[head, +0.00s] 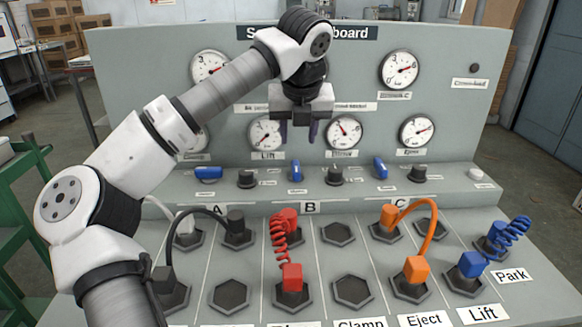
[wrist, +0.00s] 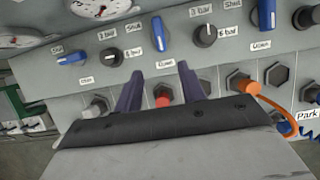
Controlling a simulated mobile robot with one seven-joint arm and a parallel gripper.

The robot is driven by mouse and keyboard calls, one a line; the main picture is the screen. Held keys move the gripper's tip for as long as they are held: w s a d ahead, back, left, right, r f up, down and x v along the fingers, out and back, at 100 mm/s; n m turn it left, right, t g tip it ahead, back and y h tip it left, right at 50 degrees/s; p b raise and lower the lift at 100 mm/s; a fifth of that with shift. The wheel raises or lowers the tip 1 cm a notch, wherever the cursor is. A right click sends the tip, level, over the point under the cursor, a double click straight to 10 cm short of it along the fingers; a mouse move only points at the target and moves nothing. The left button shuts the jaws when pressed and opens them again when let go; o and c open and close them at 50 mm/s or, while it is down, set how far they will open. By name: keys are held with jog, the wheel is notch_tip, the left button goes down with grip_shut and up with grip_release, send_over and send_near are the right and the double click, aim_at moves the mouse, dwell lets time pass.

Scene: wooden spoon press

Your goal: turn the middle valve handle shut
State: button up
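The middle valve handle (head: 296,170) is a blue lever on the sloped ledge of the grey board, pointing roughly up and down the slope. In the wrist view the handle (wrist: 158,34) stands upright beside a "Shut" label, just beyond my fingertips. My gripper (head: 298,138) hangs above and in front of the handle, fingers downward. In the wrist view my gripper (wrist: 159,72) shows two separated purple fingers, open and with nothing held. The handle looks apart from both fingers.
Another blue handle (head: 208,173) lies crosswise at left; a third (head: 380,168) stands at right. Black knobs (head: 335,175) sit between handles. Gauges (head: 345,130) stand behind. Sockets with red (head: 291,278), orange (head: 416,268) and blue plugs (head: 472,264) lie in front.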

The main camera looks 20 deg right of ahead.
aim_at(296, 170)
jog(key=x, duration=1.1)
jog(key=shift+w+d+f, duration=0.1)
jog(key=shift+d+f, duration=0.05)
jog(key=shift+f, duration=0.25)
grip_shut()
